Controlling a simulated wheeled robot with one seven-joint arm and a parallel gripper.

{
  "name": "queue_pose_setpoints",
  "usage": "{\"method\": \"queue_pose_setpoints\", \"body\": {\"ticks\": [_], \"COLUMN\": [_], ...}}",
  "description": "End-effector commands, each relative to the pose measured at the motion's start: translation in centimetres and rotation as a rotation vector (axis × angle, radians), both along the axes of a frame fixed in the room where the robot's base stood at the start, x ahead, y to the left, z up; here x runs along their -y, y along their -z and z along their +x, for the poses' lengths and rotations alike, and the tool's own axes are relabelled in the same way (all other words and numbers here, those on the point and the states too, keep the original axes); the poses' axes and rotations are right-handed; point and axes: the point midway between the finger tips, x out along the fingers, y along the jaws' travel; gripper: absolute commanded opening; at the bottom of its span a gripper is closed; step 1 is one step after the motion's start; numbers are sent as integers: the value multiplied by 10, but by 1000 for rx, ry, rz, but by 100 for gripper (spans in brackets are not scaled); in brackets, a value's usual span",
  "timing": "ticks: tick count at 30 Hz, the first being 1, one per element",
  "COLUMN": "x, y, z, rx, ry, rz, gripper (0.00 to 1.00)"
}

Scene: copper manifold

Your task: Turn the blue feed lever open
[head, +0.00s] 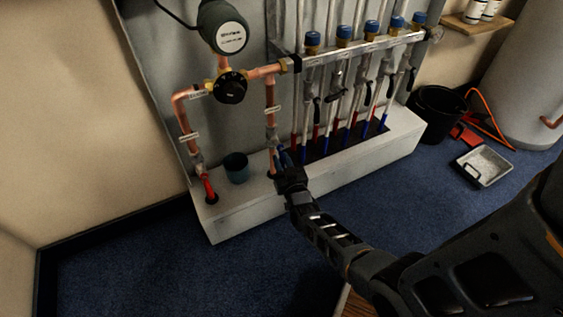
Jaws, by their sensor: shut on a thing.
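My gripper (284,165) reaches in from the lower right to the foot of the right copper pipe (271,95). It is shut on the blue feed lever (282,156), of which only a small blue part shows by the fingers. The rest of the lever and its exact angle are hidden by the gripper. The valve body (271,134) sits on the pipe just above.
A red lever (208,187) is on the left pipe. Several blue-capped manifold valves (312,40) are to the right. A black bucket (438,112) and grey tray (484,166) are on the carpet.

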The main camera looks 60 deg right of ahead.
Motion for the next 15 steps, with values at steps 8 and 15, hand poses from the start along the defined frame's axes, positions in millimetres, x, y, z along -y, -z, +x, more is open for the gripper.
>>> {"method": "queue_pose_setpoints", "body": {"ticks": [8,15], "x": [0,0], "y": [1,1], "z": [-2,-1], "rx": [-6,-4], "ry": [2,1], "rz": [-1,-1], "gripper": [0,43]}}
